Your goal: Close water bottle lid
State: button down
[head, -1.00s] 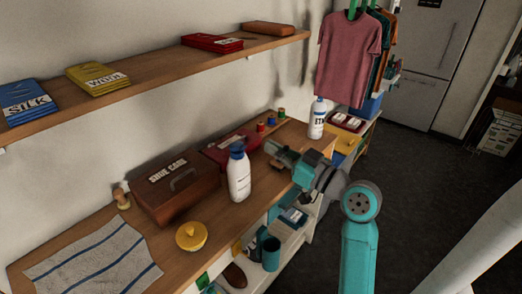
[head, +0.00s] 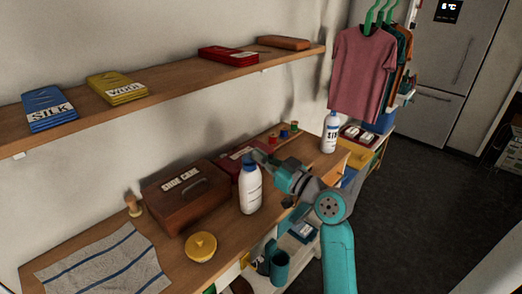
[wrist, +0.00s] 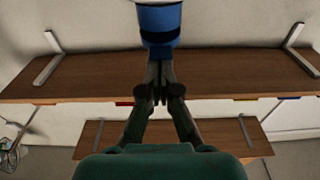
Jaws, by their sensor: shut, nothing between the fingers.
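A white bottle (head: 250,195) with a blue lid (head: 249,166) stands upright on the wooden bench in the head view. My gripper (head: 261,157) is at lid height, close to the lid's upper right side. In the wrist view, the shut, empty fingers (wrist: 160,85) point at the blue lid (wrist: 160,25), with the white bottle (wrist: 158,2) cut off at the top edge. The fingertips overlap the lid's edge there; I cannot tell whether they touch it. Whether the lid is open is too small to see.
A brown shoe-care box (head: 187,200), yellow round container (head: 201,247) and striped cloth (head: 105,265) lie left of the bottle. A red box (head: 228,160) is behind it. Another blue-capped bottle (head: 329,133) stands farther right. A wall shelf (head: 170,88) runs above.

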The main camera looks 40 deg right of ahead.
jog(key=shift+s+f, duration=0.1)
jog(key=shift+f, duration=0.1)
jog(key=shift+s+f, duration=0.15)
jog(key=shift+f, duration=0.35)
jog(key=shift+s+f, duration=0.15)
jog(key=shift+f, duration=0.35)
